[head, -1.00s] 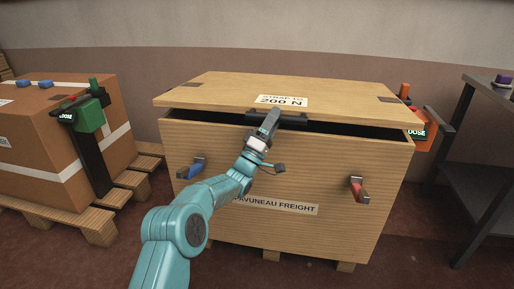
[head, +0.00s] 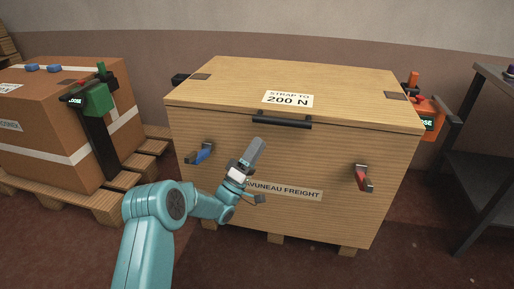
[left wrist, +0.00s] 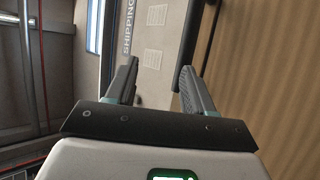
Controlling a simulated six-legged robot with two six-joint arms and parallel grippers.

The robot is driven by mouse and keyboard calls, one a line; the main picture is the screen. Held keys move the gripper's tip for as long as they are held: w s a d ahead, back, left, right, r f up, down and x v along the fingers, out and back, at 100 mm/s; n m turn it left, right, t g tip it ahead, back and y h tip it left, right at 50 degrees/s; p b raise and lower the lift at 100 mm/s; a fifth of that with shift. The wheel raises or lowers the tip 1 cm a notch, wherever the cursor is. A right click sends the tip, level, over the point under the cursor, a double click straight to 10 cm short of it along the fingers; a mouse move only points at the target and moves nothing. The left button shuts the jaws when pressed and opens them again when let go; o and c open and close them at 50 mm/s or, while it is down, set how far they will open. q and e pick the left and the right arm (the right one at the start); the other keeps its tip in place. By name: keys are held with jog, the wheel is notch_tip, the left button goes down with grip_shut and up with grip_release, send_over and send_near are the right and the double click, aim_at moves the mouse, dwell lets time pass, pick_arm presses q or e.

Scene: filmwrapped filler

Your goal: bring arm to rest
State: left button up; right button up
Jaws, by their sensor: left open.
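My left arm comes in from the lower left in the head view. Its gripper (head: 256,150) is in front of the wooden crate (head: 290,225), below the black lid handle (head: 281,121) and apart from it. In the left wrist view the two fingers of the left gripper (left wrist: 154,85) stand apart with nothing between them. The crate's lid (head: 340,90) lies down flat on the crate, with a label reading "STRAP TO 200 N". My right gripper is not in view.
Blue (head: 201,153) and red (head: 363,178) latches sit on the crate's front. A strapped cardboard box (head: 40,125) stands on a pallet at left, with a green tool (head: 97,99) beside it. An orange tool (head: 426,112) hangs at the crate's right, near a dark metal table (head: 490,130).

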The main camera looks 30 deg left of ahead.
pick_arm(q)
jog(key=d+f+n+g+y, duration=0.25)
jog(key=d+f, duration=0.25)
jog(key=d, duration=0.3)
jog(key=s+d+f+g+y, duration=0.1)
jog(key=s+d+f+g, duration=0.25)
jog(key=f, duration=0.55)
jog(key=s+d+f+g+y, duration=0.1)
jog(key=s+d+f+g, duration=0.15)
jog(key=f+g, duration=0.4)
jog(key=s+d+f+m+g, duration=0.25)
jog(key=s+f+g, duration=0.2)
jog(key=s, duration=0.55)
jog(key=s+d+f+m+g, duration=0.1)
jog(key=s+f+m+g, duration=0.4)
jog(key=s, duration=0.5)
jog(key=s+d+f+m+g, duration=0.1)
jog(key=s+f+m+g, duration=0.15)
jog(key=s+f, duration=0.55)
notch_tip(320, 180, up, 34)
jog(key=s+d+p, duration=0.1)
jog(key=s+p, duration=0.1)
jog(key=p, duration=3)
jog(key=shift+g+h, duration=0.35)
